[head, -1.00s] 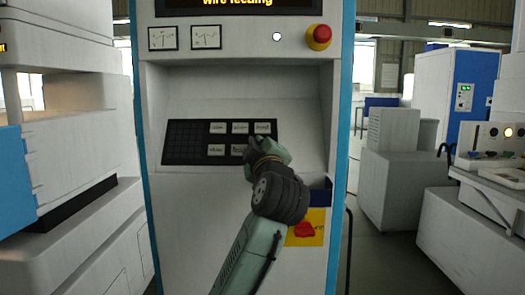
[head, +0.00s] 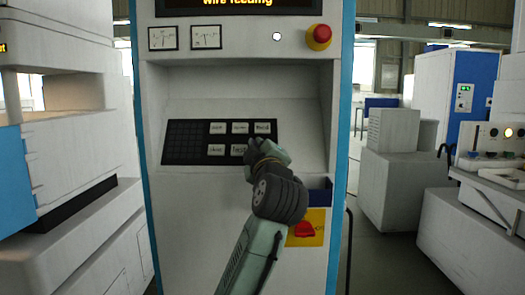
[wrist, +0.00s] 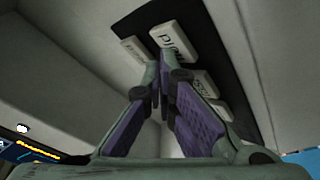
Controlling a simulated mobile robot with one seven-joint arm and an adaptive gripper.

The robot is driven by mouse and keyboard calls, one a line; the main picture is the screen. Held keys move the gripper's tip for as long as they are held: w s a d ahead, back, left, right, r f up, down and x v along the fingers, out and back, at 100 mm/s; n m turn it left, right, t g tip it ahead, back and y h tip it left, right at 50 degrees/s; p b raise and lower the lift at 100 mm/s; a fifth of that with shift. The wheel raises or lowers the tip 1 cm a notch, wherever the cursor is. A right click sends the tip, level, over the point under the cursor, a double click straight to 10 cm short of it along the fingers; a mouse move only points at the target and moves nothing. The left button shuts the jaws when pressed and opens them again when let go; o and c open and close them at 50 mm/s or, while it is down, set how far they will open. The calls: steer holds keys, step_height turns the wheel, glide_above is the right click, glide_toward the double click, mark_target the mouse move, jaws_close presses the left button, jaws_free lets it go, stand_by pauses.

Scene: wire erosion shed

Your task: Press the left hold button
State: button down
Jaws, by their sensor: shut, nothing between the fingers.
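A dark keypad panel (head: 187,143) on the machine's sloped console carries several pale keys in two rows. The upper-right key (head: 263,128) seems to read "Hold", though the small lettering is blurred; a key in the wrist view (wrist: 174,42) shows similar lettering, upside down. The lower-right key (head: 238,150) also bears a label I cannot read surely. My gripper (head: 249,148) is shut and empty, just right of the lower-right key and below the upper-right one. In the wrist view its fingertips (wrist: 159,66) overlap the keys; I cannot tell whether they touch.
A red emergency knob (head: 319,37) sits at the console's upper right, with two dial gauges (head: 206,37) at the upper left. The console left of my arm is clear.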

steer(key=shift+w+f, duration=0.1)
stand_by(0.3)
steer(key=shift+s+r, duration=0.45)
steer(key=shift+s, duration=0.2)
steer(key=s+r+p, duration=0.1)
steer(key=s, duration=0.1)
steer(key=s+r+p, duration=0.1)
steer(key=s+r, duration=0.1)
stand_by(0.5)
stand_by(0.4)
